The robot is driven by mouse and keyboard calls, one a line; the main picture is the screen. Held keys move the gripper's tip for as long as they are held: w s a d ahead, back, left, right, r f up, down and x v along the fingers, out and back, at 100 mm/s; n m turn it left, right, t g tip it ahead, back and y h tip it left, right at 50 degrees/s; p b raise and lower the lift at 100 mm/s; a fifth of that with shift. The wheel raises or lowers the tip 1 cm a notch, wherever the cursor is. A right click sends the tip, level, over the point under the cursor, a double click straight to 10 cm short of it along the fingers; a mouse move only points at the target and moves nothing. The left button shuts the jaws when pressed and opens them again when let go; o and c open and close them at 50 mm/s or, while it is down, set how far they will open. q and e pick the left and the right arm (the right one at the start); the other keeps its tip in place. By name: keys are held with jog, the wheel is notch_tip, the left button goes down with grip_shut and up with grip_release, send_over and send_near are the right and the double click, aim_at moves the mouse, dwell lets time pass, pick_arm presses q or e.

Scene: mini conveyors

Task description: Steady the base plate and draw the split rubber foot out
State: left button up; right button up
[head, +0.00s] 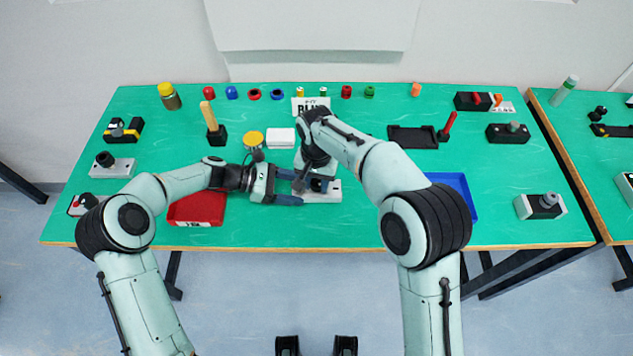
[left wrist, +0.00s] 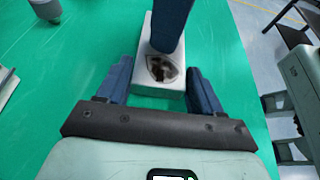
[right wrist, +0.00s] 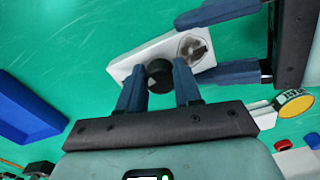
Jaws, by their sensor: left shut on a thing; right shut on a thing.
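The base plate (head: 329,195) is a pale grey block lying on the green table in front of me. My left gripper (head: 298,187) is shut across its left end, one finger along each side. In the right wrist view a round recess with ragged dark patches (right wrist: 192,47) shows at that end. My right gripper (right wrist: 158,82) reaches in from above, shut on a black round rubber foot (right wrist: 160,72). The foot appears over the plate beside the recess; I cannot tell whether they touch. A right finger hides part of the plate in the left wrist view (left wrist: 143,60).
A red tray (head: 180,214) lies left of the plate and a blue tray (head: 470,201) to the right. A white block (head: 281,138), a yellow disc (head: 253,137) and a sign (head: 300,107) stand behind. Several small coloured parts line the back edge.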

aim_at(316, 183)
pick_arm(q)
jog(key=shift+s+a+f, duration=0.1)
jog(key=shift+s+f, duration=0.05)
jog(key=shift+f, duration=0.2)
pick_arm(e)
jog(key=shift+r, duration=1.9)
pick_arm(q)
jog(key=o, duration=1.4)
jog(key=shift+c, duration=0.2)
jog(key=shift+r, duration=0.15)
pick_arm(e)
jog(key=shift+s, duration=0.1)
pick_arm(q)
jog(key=shift+w+r, duration=0.1)
jog(key=shift+w, duration=0.1)
jog(key=v, duration=1.1)
jog(key=shift+a+r, duration=0.15)
jog(key=shift+a, duration=0.25)
